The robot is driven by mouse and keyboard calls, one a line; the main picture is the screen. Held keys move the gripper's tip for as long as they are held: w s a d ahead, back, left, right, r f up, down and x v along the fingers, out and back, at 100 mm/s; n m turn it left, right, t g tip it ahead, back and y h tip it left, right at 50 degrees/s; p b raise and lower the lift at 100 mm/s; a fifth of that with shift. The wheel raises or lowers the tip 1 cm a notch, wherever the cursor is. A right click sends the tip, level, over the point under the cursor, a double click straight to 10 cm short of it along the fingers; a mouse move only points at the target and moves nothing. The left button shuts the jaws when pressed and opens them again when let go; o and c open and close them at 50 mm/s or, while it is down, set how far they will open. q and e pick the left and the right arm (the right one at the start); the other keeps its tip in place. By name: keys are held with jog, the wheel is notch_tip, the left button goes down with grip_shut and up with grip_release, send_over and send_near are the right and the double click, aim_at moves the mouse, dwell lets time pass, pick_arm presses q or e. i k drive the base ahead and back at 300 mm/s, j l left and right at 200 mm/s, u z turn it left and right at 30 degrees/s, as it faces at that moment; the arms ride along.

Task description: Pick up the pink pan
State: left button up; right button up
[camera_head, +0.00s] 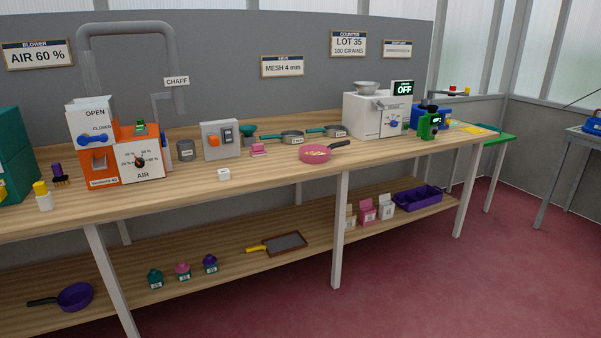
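The pink pan (314,155) stands upright on the wooden bench top, near its front edge. Small pale bits lie inside it. Its dark handle (341,144) points to the right and slightly back. Nothing touches the pan that I can see. Neither of my grippers is in view.
A white counter machine (375,116) stands behind and right of the pan. Two sieves (291,136) lie behind it, and a small pink block (258,149) sits to its left. The orange blower (123,150) is further left. The lower shelf (215,278) holds a purple pan (76,296). Red floor (400,290) in front is clear.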

aim_at(327, 150)
jog(key=i+u, duration=0.3)
jog(key=i+l+u, duration=0.25)
jog(key=i, duration=0.25)
jog(key=l+u, duration=0.1)
jog(key=u, duration=0.7)
jog(key=z, duration=1.45)
jog(key=i, duration=0.15)
